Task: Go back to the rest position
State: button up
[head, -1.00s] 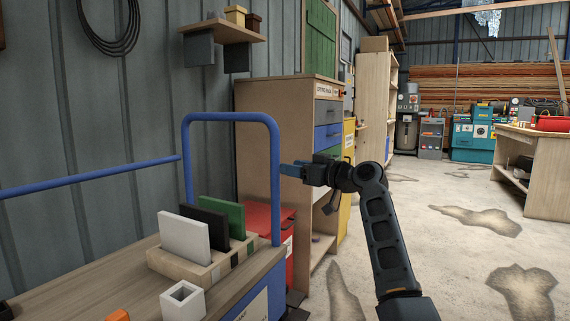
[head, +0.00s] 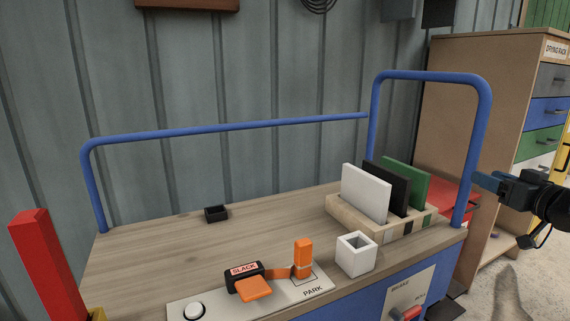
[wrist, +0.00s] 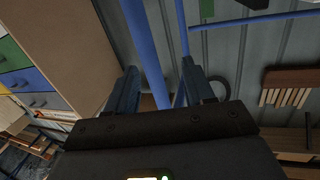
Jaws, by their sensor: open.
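My gripper (head: 484,182) is at the right edge of the head view, just right of the cart's blue upright rail (head: 482,120). In the wrist view my gripper (wrist: 155,80) shows two dark blue fingers spread apart with nothing held between them. A blue rail (wrist: 150,55) passes behind the gap between the fingers; whether it touches them cannot be told. Most of my arm is outside the head view.
A red post (head: 45,260) stands left. A drawer cabinet (head: 470,100) stands behind right.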

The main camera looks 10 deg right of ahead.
jog(key=s+a+f+m+g+h, duration=0.1)
jog(key=s+a+f+m, duration=0.1)
jog(key=s+a+f, duration=0.75)
jog(key=s+a+f+m+g+h, duration=0.15)
jog(key=s+a+f, duration=0.4)
jog(key=f, duration=0.75)
jog(key=s+a+f, duration=0.1)
jog(key=s+a, duration=0.3)
jog(key=s, duration=0.3)
jog(key=s+a+f+n, duration=0.1)
jog(key=s+a, duration=0.2)
jog(key=s, duration=0.4)
jog(key=s+a+f, duration=0.2)
jog(key=s+a, duration=0.2)
jog(key=s, duration=0.4)
jog(key=s+a+r+n+y, duration=0.1)
jog(key=s+a+r, duration=0.2)
jog(key=s+r, duration=0.3)
jog(key=s+a+r+n+y, duration=0.15)
jog(key=s+r, duration=0.25)
jog(key=s, duration=0.5)
notch_tip(320, 180, up, 27)
jog(key=h+p, duration=0.1)
jog(key=p, duration=2.6)
jog(key=shift+a, duration=0.35)
jog(key=shift+f, duration=0.15)
